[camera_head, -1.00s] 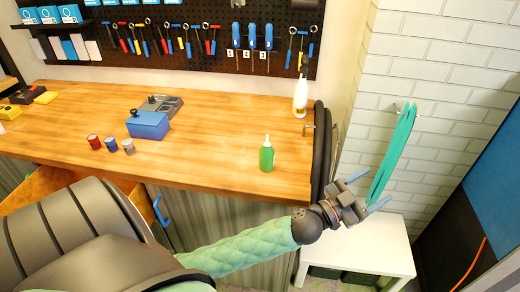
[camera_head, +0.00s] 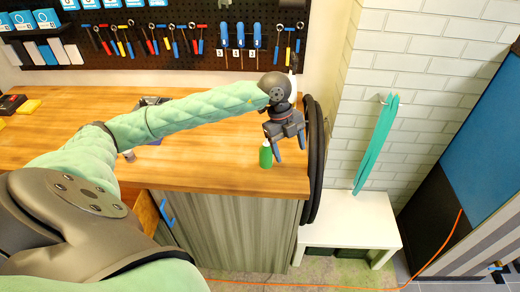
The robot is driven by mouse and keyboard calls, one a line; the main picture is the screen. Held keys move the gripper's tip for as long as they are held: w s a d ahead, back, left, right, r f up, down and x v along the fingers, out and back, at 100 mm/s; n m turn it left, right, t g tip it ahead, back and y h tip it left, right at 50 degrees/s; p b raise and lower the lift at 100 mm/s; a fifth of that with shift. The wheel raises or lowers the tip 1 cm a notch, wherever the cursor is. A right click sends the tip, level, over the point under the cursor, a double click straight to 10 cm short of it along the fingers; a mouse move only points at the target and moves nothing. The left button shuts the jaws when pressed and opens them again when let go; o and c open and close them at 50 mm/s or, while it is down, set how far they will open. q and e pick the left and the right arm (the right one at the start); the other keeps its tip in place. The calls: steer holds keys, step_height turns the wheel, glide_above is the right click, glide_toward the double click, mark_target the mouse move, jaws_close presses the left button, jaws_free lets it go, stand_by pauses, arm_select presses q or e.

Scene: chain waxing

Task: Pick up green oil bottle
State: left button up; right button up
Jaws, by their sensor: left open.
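The green oil bottle (camera_head: 265,157) stands upright near the front right corner of the wooden workbench. Its upper part is hidden behind my left gripper. My left gripper (camera_head: 289,149) is open and points down, with its blue fingers beside and to the right of the bottle in the picture. One finger overlaps the bottle's right edge; I cannot tell whether they touch. Nothing shows between the fingers. My right gripper is not in view.
The workbench top (camera_head: 215,165) is clear left of the bottle. A grey can (camera_head: 129,156) shows below my arm. Black tyres (camera_head: 316,160) hang at the bench's right end. A white low table (camera_head: 350,222) and teal bands (camera_head: 377,145) are further right.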

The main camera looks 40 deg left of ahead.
mark_target(266, 145)
arm_select(q)
steer(key=a+r+y, duration=0.1)
steer(key=a, duration=0.2)
steer(key=a+r+n+y, duration=0.1)
steer(key=a, duration=0.1)
steer(key=a+r+n+y, duration=0.1)
steer(key=a, duration=0.2)
steer(key=shift+w+a, duration=0.2)
steer(key=shift+a, duration=0.15)
steer(key=shift+a+f+y, duration=0.1)
steer(key=shift+a+y, duration=0.15)
steer(key=shift+y, duration=0.05)
step_height(266, 145, down, 2)
steer(key=shift+f, duration=0.15)
steer(key=f, duration=0.1)
steer(key=f+b, duration=0.1)
steer(key=f, duration=0.2)
steer(key=shift+w+d, duration=0.1)
steer(key=shift+d, duration=0.2)
steer(key=shift+f, duration=0.55)
steer(key=c, duration=1.1)
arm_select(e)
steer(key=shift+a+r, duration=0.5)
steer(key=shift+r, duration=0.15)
